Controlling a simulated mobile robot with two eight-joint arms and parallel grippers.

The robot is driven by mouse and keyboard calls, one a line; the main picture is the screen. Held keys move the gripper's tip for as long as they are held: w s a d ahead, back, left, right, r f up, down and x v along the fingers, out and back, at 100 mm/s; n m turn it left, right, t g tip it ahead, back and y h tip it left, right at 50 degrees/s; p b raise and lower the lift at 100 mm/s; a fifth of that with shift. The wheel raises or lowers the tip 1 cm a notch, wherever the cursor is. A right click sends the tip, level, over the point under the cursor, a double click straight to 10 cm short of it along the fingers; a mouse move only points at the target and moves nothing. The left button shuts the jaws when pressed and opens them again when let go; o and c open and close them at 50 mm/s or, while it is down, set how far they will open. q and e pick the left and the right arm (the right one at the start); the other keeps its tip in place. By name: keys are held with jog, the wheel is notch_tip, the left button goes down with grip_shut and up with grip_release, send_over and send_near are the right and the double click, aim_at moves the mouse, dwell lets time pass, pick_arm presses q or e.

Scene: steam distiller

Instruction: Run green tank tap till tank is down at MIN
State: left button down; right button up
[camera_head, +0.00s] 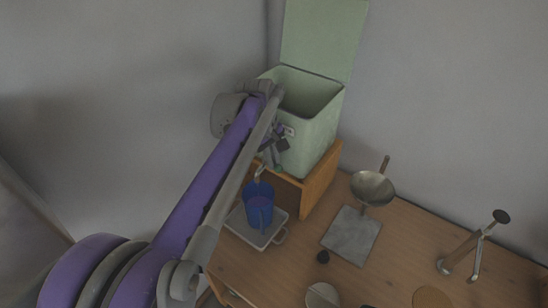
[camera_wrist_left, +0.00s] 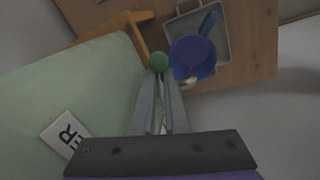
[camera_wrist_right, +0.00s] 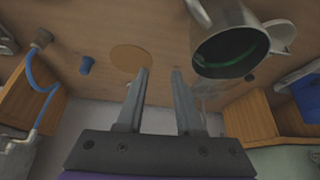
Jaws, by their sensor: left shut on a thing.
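The pale green tank (camera_head: 312,128) stands on a wooden stand with its lid up; no level or MIN mark can be read. Its green tap knob (camera_wrist_left: 158,61) is at the fingertips of my left gripper (camera_wrist_left: 160,74), which is shut on it. In the head view my left gripper (camera_head: 274,150) is at the tank's front, partly hidden by my arm. A blue jug (camera_head: 259,203) stands on a grey tray (camera_head: 243,236) below the tap; it also shows in the left wrist view (camera_wrist_left: 191,54). My right gripper (camera_wrist_right: 160,72) is open and empty.
The wooden stand (camera_head: 321,183) carries the tank. A metal funnel or pan (camera_head: 372,188), a grey slab (camera_head: 350,236) and a metal post with a lever (camera_head: 462,253) are to the right. A metal pot (camera_wrist_right: 230,45) is close to my right gripper, beside a round coaster (camera_wrist_right: 131,58).

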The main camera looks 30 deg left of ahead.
pick_arm(q)
jog(key=shift+s+d+f+m+h, duration=0.15)
jog(key=shift+s+m, duration=0.1)
jog(key=shift+m, duration=0.3)
jog(key=shift+s+a+f+m+h, duration=0.1)
jog(key=shift+s+m+h, duration=0.1)
jog(key=shift+m, duration=0.35)
jog(key=c, duration=1.1)
grip_release()
jog(key=shift+r, duration=0.1)
jog(key=shift+o, duration=0.2)
jog(key=d+v, duration=0.1)
jog(key=v, duration=1)
jog(key=shift+a+p, duration=0.25)
jog(key=shift+p, duration=0.15)
jog(key=shift+r, duration=0.1)
